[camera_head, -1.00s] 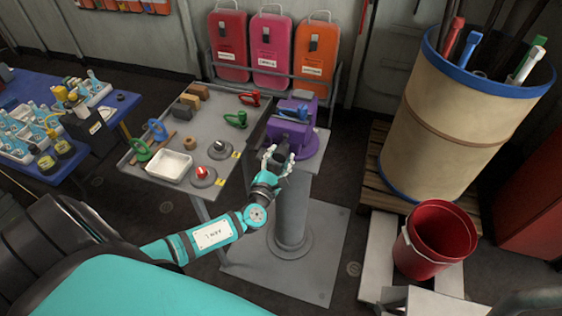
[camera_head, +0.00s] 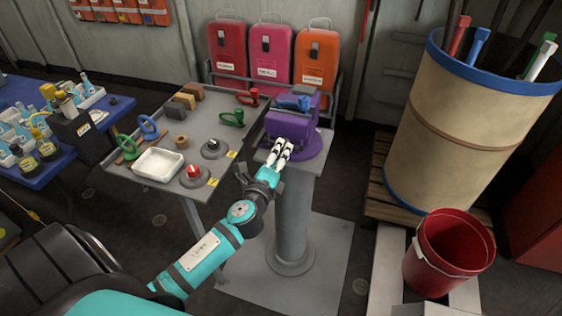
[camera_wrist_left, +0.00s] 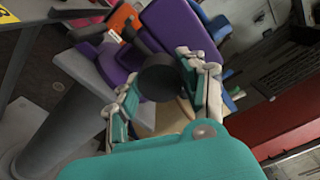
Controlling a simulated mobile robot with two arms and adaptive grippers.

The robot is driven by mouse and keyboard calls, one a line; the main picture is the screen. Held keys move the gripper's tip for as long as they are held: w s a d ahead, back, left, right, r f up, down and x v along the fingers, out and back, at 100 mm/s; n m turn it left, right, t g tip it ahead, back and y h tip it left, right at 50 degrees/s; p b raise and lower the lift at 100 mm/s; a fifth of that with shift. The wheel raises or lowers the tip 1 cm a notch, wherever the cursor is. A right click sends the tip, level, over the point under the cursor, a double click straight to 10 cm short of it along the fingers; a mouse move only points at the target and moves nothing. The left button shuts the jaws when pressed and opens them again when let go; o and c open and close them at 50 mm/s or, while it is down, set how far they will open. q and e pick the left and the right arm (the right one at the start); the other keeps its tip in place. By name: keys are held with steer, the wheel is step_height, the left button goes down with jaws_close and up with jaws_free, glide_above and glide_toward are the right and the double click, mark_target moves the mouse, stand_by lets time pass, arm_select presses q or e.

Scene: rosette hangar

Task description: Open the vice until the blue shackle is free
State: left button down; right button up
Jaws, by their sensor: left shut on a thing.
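The purple vice (camera_head: 290,125) stands on a grey pedestal (camera_head: 291,205), right of the grey bench. The blue shackle (camera_head: 294,103) lies at the top of the vice, between its jaws as far as I can tell. My left gripper (camera_head: 282,148) is at the near side of the vice. In the left wrist view its fingers (camera_wrist_left: 160,92) are on both sides of a dark round knob (camera_wrist_left: 160,75) at the front of the purple vice (camera_wrist_left: 115,62), and shut on it. The fingers hide the knob in the head view. My right gripper is not in view.
The grey bench (camera_head: 222,160) holds a white tray (camera_head: 158,164), red, green and blue shackles and round dials. A red bucket (camera_head: 450,252) and a large tan drum (camera_head: 445,130) stand at the right. Pink and orange cases stand behind the vice.

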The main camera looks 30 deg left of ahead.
arm_select(q)
steer(key=n, duration=0.2)
steer(key=shift+d+f+n, duration=0.1)
steer(key=shift+f+n, duration=0.15)
steer(key=shift+n, duration=0.15)
steer(key=shift+r+n, duration=0.2)
steer(key=shift+n, duration=0.4)
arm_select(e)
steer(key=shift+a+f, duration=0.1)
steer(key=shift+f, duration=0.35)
arm_select(q)
steer(key=shift+f+n, duration=0.1)
steer(key=shift+n, duration=0.5)
steer(key=n, duration=0.2)
steer(key=shift+s+n, duration=0.1)
steer(key=shift+n, duration=0.3)
steer(key=n, duration=0.3)
steer(key=n+p, duration=0.1)
steer(key=n, duration=0.7)
steer(key=shift+p, duration=0.3)
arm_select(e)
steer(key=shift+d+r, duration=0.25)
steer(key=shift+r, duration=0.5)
